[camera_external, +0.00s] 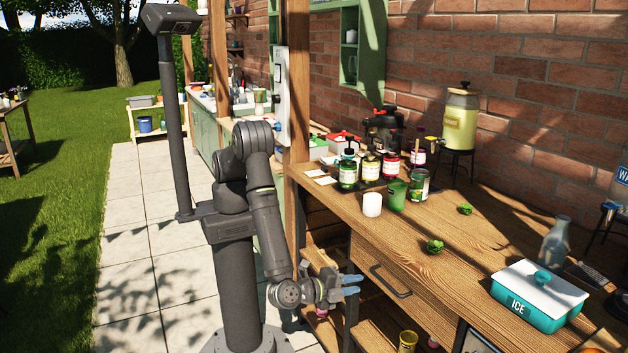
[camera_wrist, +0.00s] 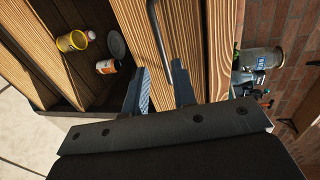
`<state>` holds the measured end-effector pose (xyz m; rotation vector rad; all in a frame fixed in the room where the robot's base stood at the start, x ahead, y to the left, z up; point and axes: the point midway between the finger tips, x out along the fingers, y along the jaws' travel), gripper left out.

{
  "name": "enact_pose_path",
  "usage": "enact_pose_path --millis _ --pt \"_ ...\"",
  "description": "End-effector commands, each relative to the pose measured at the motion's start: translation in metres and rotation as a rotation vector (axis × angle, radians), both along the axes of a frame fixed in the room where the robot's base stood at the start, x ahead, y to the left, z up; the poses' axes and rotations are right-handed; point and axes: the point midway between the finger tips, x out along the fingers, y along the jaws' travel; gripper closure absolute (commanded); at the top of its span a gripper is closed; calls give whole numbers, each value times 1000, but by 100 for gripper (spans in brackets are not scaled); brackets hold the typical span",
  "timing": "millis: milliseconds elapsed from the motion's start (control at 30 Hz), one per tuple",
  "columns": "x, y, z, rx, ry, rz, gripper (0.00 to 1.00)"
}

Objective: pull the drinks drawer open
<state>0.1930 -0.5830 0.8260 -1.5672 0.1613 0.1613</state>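The wooden drawer (camera_external: 418,283) sits under the table top, its front looking flush with the table frame. Its dark bar handle (camera_external: 390,281) runs across the front; it also shows in the wrist view (camera_wrist: 155,30). My gripper (camera_external: 352,285) is just left of the handle, in front of the table, with its fingers apart and nothing seen between them. In the wrist view my gripper (camera_wrist: 160,90) is open, and the near end of the handle lies close to the right finger. I cannot tell whether they touch.
On the table top stand a white candle (camera_external: 372,204), several bottles, green glasses and a teal ICE box (camera_external: 540,295). Below the drawer, an open shelf holds a yellow can (camera_external: 407,341) and jars. Paving to the left is clear.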

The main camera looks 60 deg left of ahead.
Motion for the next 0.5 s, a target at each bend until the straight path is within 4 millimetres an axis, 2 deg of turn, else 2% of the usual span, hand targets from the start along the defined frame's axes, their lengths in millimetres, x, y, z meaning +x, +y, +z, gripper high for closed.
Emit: enact_pose_path --millis 100,300,500 --pt "28 1 -6 1 0 4 75" --pt "68 1 -14 1 0 3 75" --pt "94 0 -19 0 0 2 75"
